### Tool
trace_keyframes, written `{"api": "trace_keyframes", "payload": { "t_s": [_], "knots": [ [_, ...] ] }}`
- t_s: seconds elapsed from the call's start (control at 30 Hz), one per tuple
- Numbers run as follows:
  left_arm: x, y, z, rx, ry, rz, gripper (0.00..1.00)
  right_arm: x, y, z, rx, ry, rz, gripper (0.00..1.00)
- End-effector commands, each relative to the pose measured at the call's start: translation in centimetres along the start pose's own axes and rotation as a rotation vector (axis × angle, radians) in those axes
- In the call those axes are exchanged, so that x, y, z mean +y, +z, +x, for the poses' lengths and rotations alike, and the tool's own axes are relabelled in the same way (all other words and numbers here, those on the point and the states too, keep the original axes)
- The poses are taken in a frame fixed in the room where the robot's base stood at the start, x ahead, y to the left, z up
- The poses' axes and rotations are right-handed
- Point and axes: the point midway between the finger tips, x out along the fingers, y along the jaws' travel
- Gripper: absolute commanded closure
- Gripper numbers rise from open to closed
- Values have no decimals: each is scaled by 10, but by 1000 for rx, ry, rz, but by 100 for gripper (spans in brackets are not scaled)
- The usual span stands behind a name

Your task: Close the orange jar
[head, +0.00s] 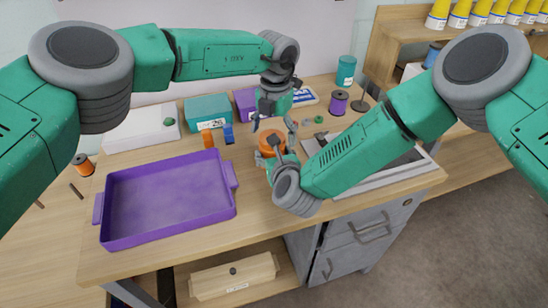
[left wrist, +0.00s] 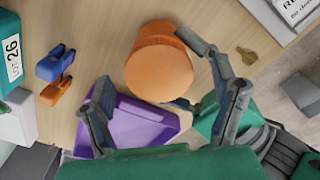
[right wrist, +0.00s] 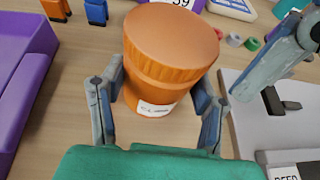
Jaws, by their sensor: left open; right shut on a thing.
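The orange jar (head: 271,146) stands upright on the wooden table. It has a wide, flat orange top with a seam below it and a white label, seen in the right wrist view (right wrist: 155,95). Whether the top is tight I cannot tell. My right gripper (right wrist: 160,98) is shut on the jar's lower body, one finger on each side. My left gripper (head: 270,122) is open above the jar, pointing down. In the left wrist view the jar's top (left wrist: 160,72) lies ahead of its spread fingers, apart from the palm.
A purple tray (head: 170,200) lies left of the jar. A grey tray (head: 385,178) is at the right, under my right arm.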

Motion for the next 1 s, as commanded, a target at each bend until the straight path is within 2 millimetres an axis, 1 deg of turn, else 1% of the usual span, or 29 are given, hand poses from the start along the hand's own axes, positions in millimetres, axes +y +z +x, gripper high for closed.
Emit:
{"api": "trace_keyframes", "payload": {
  "t_s": [0.3, 0.4, 0.5, 0.6, 0.7, 0.97, 1.0],
  "knots": [
    [0, 2, -66, -4, 1, 0, 19, -1, -2, 0, 4, -1, 0, 100],
    [-1, 2, -84, -3, 0, 0, 19, -1, -2, 0, 4, -1, 0, 100],
    [0, 2, -98, -2, 0, 0, 19, -1, -2, 0, 4, -2, 0, 100],
    [-1, 2, -106, 0, -1, 1, 19, -1, -2, 0, 4, -2, 0, 100],
    [-1, 2, -110, 0, -1, 2, 19, -1, -2, 0, 4, -2, 0, 100],
    [-1, 2, -111, 0, -1, 1, 19, -2, -2, 0, 3, -3, 0, 100],
    [-1, 2, -111, 0, -1, 1, 19, -2, -2, 0, 3, -3, 0, 31]
  ]
}}
